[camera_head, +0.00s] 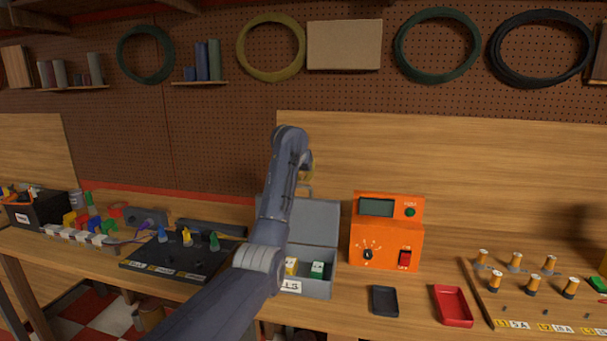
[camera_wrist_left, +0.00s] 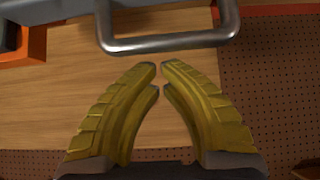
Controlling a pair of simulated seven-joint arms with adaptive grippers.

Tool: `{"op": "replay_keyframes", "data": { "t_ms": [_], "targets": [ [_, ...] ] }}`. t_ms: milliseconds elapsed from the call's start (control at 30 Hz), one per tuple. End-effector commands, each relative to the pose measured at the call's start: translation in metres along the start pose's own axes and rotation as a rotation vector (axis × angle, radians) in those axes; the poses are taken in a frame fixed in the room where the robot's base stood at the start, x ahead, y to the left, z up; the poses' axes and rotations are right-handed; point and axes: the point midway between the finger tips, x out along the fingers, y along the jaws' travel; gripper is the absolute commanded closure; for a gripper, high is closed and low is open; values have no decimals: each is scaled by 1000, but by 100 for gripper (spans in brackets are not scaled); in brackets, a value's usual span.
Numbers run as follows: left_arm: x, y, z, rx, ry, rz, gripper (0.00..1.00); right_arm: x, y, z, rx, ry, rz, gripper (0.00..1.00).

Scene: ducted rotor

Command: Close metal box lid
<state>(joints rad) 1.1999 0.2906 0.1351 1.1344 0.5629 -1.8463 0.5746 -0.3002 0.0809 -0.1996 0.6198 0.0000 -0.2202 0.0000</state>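The grey metal box (camera_head: 308,287) stands on the bench in the middle of the head view. Its lid (camera_head: 322,222) is open and stands up at the back; my left arm covers part of box and lid. The lid's metal handle (camera_wrist_left: 165,42) crosses the top of the left wrist view. My left gripper (camera_head: 308,174) is above the lid near the handle. In the wrist view its yellow fingers (camera_wrist_left: 159,68) have their tips almost together, with nothing visible between them. The handle lies just beyond the tips, apart from them in the picture. My right gripper is not in view.
Inside the box are a yellow and a green-white item (camera_head: 317,269). An orange meter (camera_head: 386,240) stands close at its right. A black tray (camera_head: 384,301) and a red tray (camera_head: 453,306) lie in front right. A black panel with coloured knobs (camera_head: 175,262) lies left.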

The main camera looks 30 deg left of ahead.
Motion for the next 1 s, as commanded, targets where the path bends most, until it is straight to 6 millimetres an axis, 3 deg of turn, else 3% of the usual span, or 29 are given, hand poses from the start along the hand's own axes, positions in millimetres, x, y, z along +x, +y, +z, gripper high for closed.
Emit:
{"op": "replay_keyframes", "data": {
  "t_ms": [333, 833, 1000],
  "targets": [
    [-11, 0, 15, 0, -1, 0, 100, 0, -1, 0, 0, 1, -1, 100],
    [-13, 0, 17, 1, 0, 0, 100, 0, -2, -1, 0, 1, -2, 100],
    [-15, 14, 18, 11, 18, 12, 100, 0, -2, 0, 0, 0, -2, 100]
  ]
}}
